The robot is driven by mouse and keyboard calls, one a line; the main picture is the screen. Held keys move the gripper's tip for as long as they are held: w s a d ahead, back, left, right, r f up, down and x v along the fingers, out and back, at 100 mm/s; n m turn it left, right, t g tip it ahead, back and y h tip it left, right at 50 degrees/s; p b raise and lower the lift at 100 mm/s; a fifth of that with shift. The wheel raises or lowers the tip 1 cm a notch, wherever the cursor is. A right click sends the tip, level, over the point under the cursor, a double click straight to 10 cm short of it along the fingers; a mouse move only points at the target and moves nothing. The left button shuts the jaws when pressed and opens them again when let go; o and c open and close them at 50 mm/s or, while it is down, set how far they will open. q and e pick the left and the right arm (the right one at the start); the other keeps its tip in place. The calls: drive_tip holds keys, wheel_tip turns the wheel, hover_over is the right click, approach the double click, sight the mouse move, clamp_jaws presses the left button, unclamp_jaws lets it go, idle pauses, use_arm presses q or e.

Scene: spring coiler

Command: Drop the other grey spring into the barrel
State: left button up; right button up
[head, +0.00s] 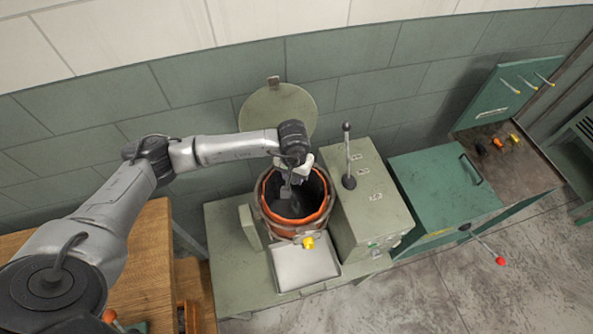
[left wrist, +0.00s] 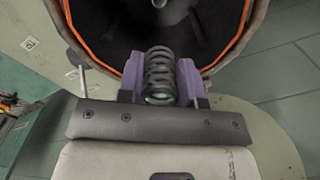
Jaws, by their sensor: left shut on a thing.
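A dark grey spring (left wrist: 160,77) is held between the purple-padded fingers of my left gripper (left wrist: 160,82) in the left wrist view. In the head view my left gripper (head: 288,190) reaches over the open mouth of the barrel (head: 268,213), which has an orange rim and a dark inside. The spring cannot be told apart clearly in the head view. In the left wrist view the barrel rim (left wrist: 108,64) curves around the fingertips. My right gripper is not in view.
A round lid (head: 280,108) stands open behind the barrel. A box with an upright lever (head: 348,150) is right of it. A metal tray (head: 305,268) with a yellow knob (head: 308,243) above it is in front. A green cabinet (head: 430,195) stands further right; a wooden table (head: 145,250) is left.

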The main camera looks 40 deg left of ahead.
sight(295, 183)
use_arm(q)
drive_tip(key=shift+f+b, duration=1.05)
drive_tip(key=shift+f, duration=1.35)
drive_tip(key=o, duration=1)
wheel_tip(295, 183, up, 14)
drive_tip(key=shift+f+b, duration=0.1)
drive_tip(key=shift+b, duration=0.8)
